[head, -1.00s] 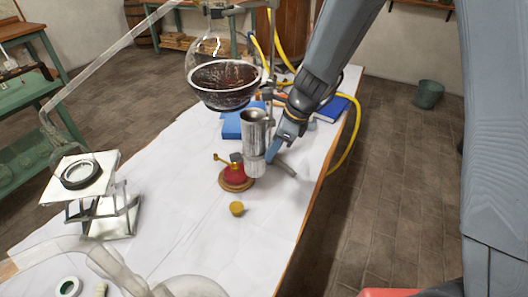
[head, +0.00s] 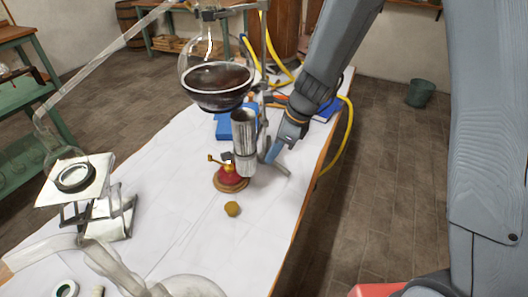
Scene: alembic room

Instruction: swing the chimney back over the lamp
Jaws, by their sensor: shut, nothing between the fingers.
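The chimney (head: 244,138) is an upright silver metal cylinder beneath the flask, in the middle of the head view. The lamp (head: 231,180) is a small red burner with brass fittings on a round wooden base, standing on the white-covered table. The chimney overlaps the lamp's right side in the picture; I cannot tell whether it is centred over it. My gripper (head: 273,152) points down just right of the chimney's lower part, with a visible gap to it. It is shut and empty. The chimney's mount is partly hidden.
A round glass flask of dark liquid (head: 217,84) hangs on a stand above the lamp. A small yellow-brown cap (head: 232,209) lies in front. A jack stand (head: 100,215) and glass tubing stand at left. A blue book (head: 328,110) and yellow hose (head: 347,140) lie behind and right.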

